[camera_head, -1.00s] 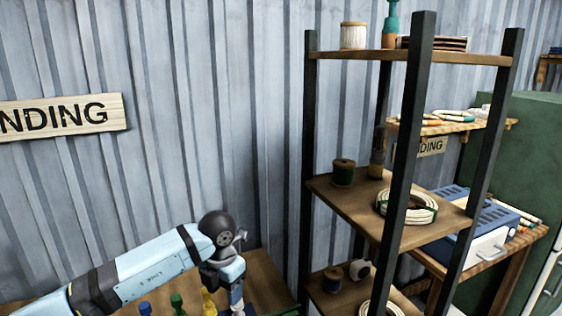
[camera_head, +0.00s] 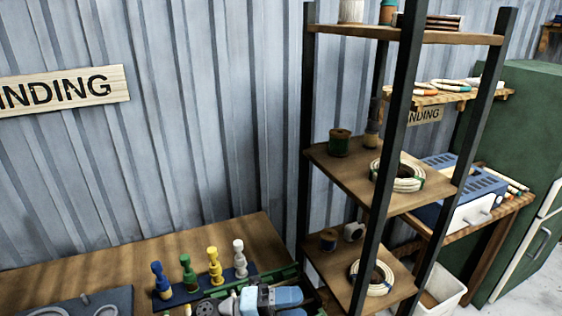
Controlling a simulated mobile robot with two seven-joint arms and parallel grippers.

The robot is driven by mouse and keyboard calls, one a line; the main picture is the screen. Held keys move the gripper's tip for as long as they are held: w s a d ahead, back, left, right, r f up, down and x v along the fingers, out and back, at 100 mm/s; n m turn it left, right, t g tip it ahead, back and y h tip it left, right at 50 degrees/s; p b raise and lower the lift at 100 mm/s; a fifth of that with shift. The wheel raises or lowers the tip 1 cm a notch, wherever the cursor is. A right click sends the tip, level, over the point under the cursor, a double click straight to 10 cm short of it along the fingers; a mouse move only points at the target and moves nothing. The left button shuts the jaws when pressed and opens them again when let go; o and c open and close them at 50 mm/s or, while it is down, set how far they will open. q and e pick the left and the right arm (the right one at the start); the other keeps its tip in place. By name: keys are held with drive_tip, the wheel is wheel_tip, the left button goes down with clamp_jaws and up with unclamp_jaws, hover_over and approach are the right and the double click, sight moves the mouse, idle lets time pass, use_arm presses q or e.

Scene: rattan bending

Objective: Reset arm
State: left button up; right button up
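Part of one of my arms, with a grey round joint and pale blue links, shows at the bottom edge of the head view, low over the table (camera_head: 150,252). Its gripper cannot be made out; it lies below the frame or is hidden. My other gripper is not in view. Behind the arm, blue, green, yellow and white turned pieces (camera_head: 214,266) stand in a row on a dark blue base.
A dark-framed shelf (camera_head: 398,120) stands right of the table, holding spools and rattan coils (camera_head: 397,176). A green cabinet (camera_head: 519,150) and a white bin (camera_head: 440,289) are farther right. A dark tray (camera_head: 85,302) lies on the table at the left.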

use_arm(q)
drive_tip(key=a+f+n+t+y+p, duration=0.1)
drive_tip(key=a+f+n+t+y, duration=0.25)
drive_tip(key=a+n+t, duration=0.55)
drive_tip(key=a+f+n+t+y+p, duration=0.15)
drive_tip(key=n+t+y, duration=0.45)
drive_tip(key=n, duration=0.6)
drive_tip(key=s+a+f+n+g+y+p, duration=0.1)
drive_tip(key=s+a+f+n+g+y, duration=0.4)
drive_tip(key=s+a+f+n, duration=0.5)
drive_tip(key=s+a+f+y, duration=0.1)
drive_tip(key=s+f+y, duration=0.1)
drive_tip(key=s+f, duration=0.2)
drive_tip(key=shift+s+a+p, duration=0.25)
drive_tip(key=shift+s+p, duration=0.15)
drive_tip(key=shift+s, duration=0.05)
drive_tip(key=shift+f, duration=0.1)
